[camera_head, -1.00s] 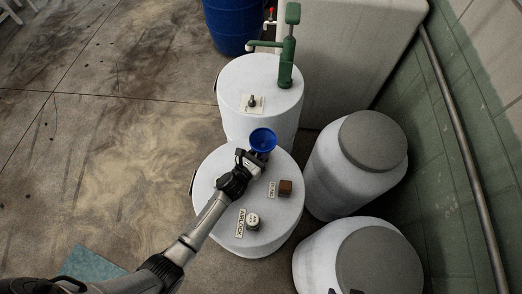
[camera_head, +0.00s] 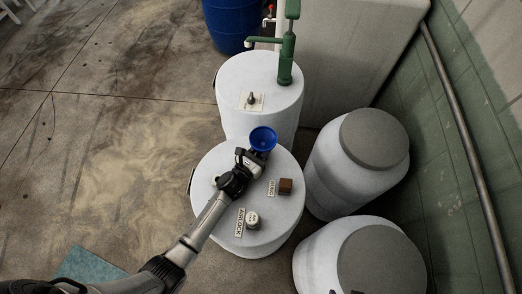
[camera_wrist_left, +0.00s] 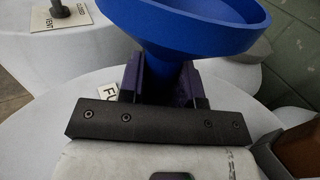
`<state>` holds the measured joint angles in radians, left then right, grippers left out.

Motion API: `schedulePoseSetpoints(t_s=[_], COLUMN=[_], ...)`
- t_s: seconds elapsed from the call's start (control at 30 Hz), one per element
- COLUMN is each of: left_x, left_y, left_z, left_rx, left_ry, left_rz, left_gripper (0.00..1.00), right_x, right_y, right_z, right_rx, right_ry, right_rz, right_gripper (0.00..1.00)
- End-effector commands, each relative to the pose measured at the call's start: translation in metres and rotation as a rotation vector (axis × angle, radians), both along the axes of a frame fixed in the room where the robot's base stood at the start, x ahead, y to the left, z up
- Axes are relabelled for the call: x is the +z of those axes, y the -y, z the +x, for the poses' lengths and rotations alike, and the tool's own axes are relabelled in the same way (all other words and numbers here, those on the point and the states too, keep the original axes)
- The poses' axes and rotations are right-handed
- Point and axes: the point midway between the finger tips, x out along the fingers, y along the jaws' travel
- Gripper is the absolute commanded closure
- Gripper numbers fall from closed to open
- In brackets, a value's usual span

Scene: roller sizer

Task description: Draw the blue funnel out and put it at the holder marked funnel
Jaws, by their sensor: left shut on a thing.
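My left gripper (camera_head: 256,155) is shut on the blue funnel (camera_head: 263,138), over the far part of the front white drum's top (camera_head: 222,160). The funnel's wide mouth faces up. In the left wrist view the funnel (camera_wrist_left: 190,45) rises between the dark fingers (camera_wrist_left: 165,85); its lower end is hidden, so I cannot tell whether it touches the drum. A white label (camera_wrist_left: 106,91) beginning "FU" shows partly beside the left finger. My right gripper is not clearly visible.
On the front drum are a brown bung (camera_head: 285,185) and a pale airlock piece (camera_head: 252,220), each beside its label. Behind stands another white drum (camera_head: 235,75) with a vent knob (camera_head: 251,98) and a green pump (camera_head: 287,60). Grey-lidded drums (camera_head: 375,140) stand at right.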

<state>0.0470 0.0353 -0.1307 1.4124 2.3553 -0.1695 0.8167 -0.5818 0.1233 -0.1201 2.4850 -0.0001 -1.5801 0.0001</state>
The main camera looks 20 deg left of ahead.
Motion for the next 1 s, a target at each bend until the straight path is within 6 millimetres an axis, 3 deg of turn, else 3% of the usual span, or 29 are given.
schedulePoseSetpoints(t_s=[0.03, 0.1, 1.0], left_x=[-0.024, -0.026, -0.009], left_y=[-0.003, -0.003, -0.002], left_z=[-0.007, -0.007, -0.007], left_rx=[-0.005, -0.005, -0.005], left_ry=[-0.030, -0.030, -0.032], left_rz=[0.000, 0.000, 0.005], left_gripper=[1.00, 1.00, 1.00], right_x=[-0.006, -0.005, 0.005], right_y=[-0.001, -0.001, -0.001], right_z=[0.000, -0.001, 0.001], right_rx=[-0.001, -0.002, -0.003], right_ry=[0.003, 0.006, -0.003], right_rz=[0.003, 0.005, 0.004], right_gripper=[0.20, 0.20, 0.20])
